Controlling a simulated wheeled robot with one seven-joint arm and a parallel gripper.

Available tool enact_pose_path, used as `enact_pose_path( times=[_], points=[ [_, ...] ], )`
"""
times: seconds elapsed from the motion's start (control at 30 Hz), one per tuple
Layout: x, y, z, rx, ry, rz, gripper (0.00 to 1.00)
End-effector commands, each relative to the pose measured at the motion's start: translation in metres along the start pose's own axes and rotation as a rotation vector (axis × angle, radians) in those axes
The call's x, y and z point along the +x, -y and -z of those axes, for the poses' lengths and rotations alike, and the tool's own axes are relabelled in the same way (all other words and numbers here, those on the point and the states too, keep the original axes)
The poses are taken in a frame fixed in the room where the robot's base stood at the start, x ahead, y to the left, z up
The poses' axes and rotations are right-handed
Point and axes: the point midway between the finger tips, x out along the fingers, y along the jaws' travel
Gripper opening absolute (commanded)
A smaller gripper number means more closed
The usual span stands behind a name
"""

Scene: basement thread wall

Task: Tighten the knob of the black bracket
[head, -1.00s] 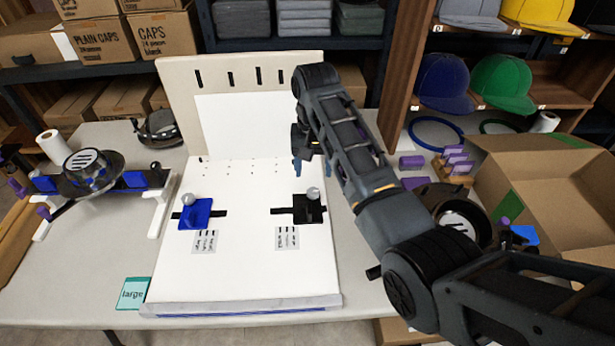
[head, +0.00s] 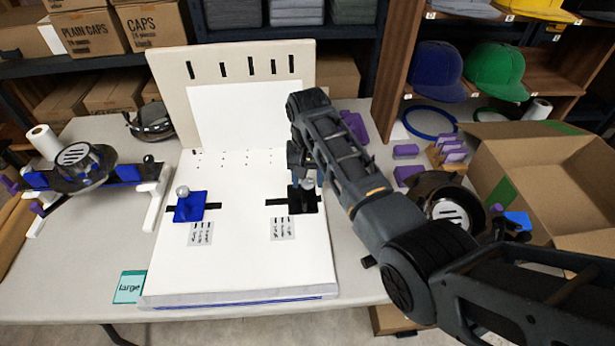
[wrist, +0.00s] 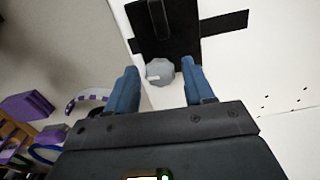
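The black bracket (head: 302,203) sits at the right side of the white board (head: 245,255), across a black slot. Its round grey knob (head: 309,184) is partly hidden by my gripper in the head view. In the wrist view the faceted knob (wrist: 159,72) shows between my two blue fingertips, with a gap on each side. My gripper (wrist: 160,70) is open and holds nothing. The bracket (wrist: 165,35) lies beyond the fingertips in the wrist view. I cannot tell how tight the knob is.
A blue bracket (head: 190,207) with a grey knob sits at the board's left. Printed labels lie below both brackets. A teal "large" card (head: 129,287) is at the front left. Purple blocks (head: 406,151) and an open cardboard box (head: 540,180) stand right of my arm.

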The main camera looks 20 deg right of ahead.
Motion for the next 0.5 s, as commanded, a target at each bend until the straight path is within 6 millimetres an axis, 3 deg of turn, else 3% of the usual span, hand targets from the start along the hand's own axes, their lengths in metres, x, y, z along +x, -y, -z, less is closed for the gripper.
enact_pose_path(
  times=[0.5],
  points=[
    [-0.0004,0.0001,0.0002,0.000,0.000,0.000,0.06]
  ],
)
